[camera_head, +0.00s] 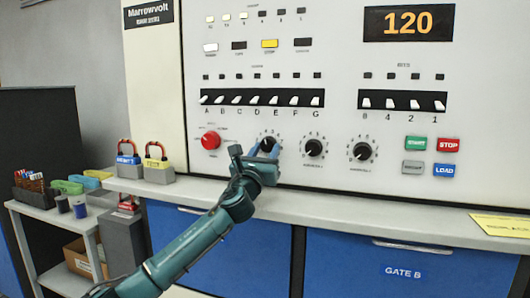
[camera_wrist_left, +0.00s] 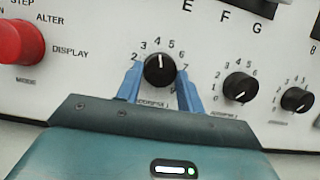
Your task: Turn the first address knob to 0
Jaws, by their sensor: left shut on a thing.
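The first address knob (camera_wrist_left: 160,72) is black with a white pointer line. In the left wrist view its pointer points up, close to between the 4 and 5 marks. The head view shows this knob (camera_head: 268,143) partly hidden by my left gripper (camera_head: 265,152). In the left wrist view the blue fingers of my left gripper (camera_wrist_left: 160,85) are on either side of the knob and shut on it. The 0 mark of its dial cannot be made out. My right gripper is not in view.
Two more black knobs (camera_head: 314,148) (camera_head: 362,151) stand to the right. A red mode knob (camera_head: 210,140) is to the left. Rows of switches (camera_head: 260,99) are above. A grey ledge (camera_head: 400,222) runs below the panel, with two padlocks (camera_head: 128,160) at its left. The display (camera_head: 408,23) reads 120.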

